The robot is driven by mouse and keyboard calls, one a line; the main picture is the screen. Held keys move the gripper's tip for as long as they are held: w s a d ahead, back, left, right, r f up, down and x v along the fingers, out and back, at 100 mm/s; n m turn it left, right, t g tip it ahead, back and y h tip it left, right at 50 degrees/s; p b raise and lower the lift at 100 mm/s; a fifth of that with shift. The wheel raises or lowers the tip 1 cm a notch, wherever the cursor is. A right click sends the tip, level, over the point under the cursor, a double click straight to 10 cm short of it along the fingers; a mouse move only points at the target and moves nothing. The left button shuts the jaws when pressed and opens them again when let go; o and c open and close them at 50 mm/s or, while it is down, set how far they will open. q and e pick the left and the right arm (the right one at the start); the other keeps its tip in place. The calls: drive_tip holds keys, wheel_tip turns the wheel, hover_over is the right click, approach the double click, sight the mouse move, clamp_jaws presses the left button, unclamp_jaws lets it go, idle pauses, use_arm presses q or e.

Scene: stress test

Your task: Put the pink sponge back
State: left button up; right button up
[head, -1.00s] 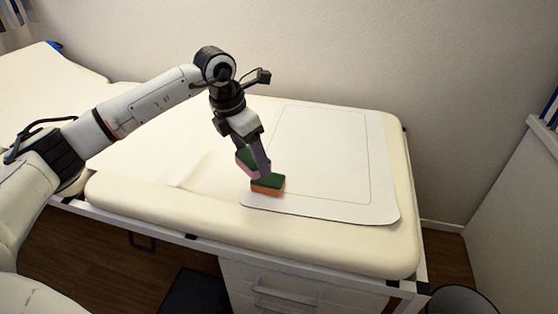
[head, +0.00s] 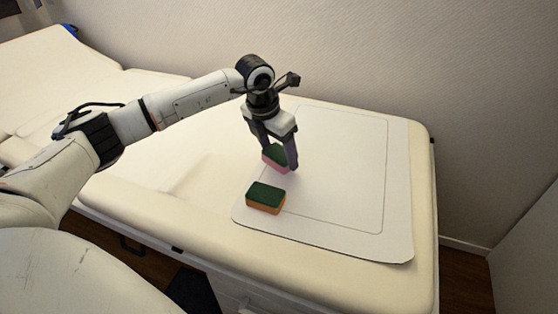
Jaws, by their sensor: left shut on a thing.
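The pink sponge (head: 273,160), with a dark green top, is between the fingers of my left gripper (head: 282,164), which is shut on it. The fingers hide part of it. It is over the white mat, behind the other sponge; I cannot tell whether it touches the mat. An orange sponge (head: 264,199) with a dark green top lies on the front left part of the mat, apart from the gripper. My right gripper is not in view.
The white mat (head: 335,170) with a thin outlined rectangle lies on a cream padded couch (head: 424,185). Its middle and right side are bare. A wall (head: 380,50) stands behind the couch.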

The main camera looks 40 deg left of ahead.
sight(277, 155)
use_arm(q)
wheel_tip(277, 155, down, 3)
drive_tip(key=shift+r, duration=0.15)
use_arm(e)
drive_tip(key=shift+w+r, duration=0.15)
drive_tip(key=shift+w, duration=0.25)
use_arm(q)
drive_tip(key=shift+f, duration=0.2)
drive_tip(key=o, duration=1)
drive_tip(key=shift+o, duration=0.2)
drive_tip(key=shift+r, duration=0.5)
drive_tip(key=v, duration=1.1)
drive_tip(key=shift+r+p, duration=0.15)
drive_tip(key=shift+p, duration=0.3)
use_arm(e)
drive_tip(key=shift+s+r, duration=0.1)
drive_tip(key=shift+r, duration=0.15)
